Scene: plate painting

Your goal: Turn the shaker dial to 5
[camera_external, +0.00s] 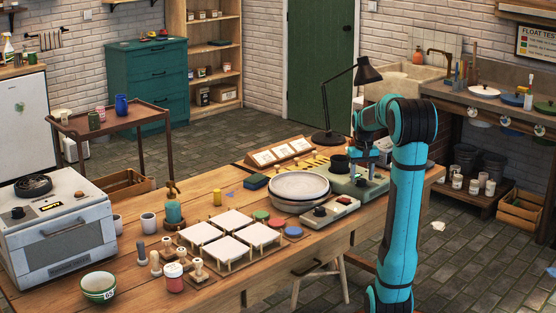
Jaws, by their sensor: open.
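A pale green machine (350,188), which looks like the shaker, sits at the right end of the wooden table. A dark round cup or holder (340,164) is on its left part. The dial on it is too small and too hidden by my arm to read. My gripper (364,174) points down over the right part of this machine, close to its top. It is open; I see nothing held in it. Whether the fingers touch the machine or stand around a knob, I cannot tell.
A smaller pale box with dark knobs (331,210) lies in front of the machine. White tiles on stands (206,227) and stamps fill the table's middle left.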

